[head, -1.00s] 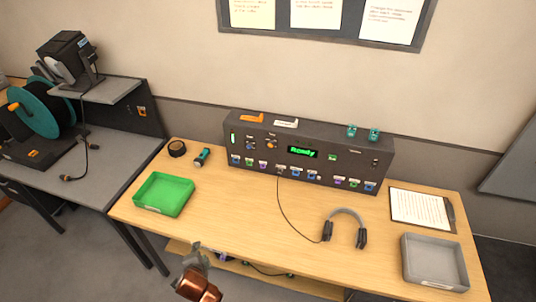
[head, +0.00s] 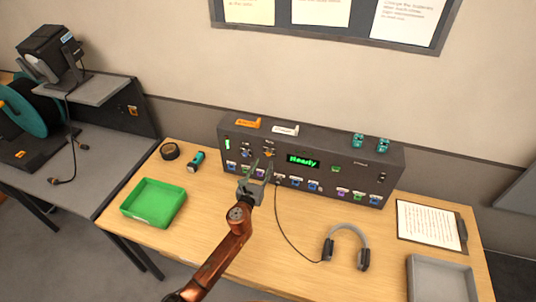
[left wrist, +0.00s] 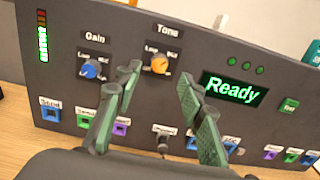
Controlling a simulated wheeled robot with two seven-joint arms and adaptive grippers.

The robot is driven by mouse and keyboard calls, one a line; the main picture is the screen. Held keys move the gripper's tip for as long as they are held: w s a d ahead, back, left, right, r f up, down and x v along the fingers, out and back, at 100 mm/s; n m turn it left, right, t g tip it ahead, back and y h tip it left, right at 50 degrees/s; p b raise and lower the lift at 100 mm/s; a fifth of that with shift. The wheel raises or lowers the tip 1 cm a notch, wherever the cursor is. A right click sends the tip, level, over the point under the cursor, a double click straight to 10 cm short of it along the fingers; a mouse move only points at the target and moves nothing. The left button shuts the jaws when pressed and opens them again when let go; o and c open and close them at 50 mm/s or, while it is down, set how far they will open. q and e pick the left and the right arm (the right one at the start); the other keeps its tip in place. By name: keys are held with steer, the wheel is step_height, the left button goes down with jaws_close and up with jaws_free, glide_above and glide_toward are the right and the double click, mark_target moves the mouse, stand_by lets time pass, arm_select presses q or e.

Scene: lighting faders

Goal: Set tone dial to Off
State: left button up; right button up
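The tone dial (left wrist: 159,65) is an orange knob under the word Tone on the dark console (head: 350,160). In the left wrist view Low and Mid labels show above it; I cannot read its exact setting. In the head view the tone dial (head: 268,153) sits just beyond my left gripper (head: 262,164). The gripper's two green fingers are apart and empty. In the left wrist view my left gripper (left wrist: 158,76) has its fingertips either side of the line to the dial, with no contact visible. My right gripper is not in view.
A blue gain dial (left wrist: 92,69) is left of the tone dial. A green Ready display (left wrist: 233,88) is to its right. A green tray (head: 153,203), headphones (head: 346,247) and a cable lie on the table.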

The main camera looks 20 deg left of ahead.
mark_target(268, 154)
arm_select(q)
steer(key=w, duration=0.2)
steer(key=w+b, duration=0.1)
steer(key=w, duration=0.1)
steer(key=shift+w+f, duration=0.2)
steer(key=shift+w, duration=0.15)
steer(key=shift+w+r, duration=0.1)
steer(key=shift+w, duration=0.65)
steer(key=shift+d, duration=0.1)
steer(key=c, duration=1)
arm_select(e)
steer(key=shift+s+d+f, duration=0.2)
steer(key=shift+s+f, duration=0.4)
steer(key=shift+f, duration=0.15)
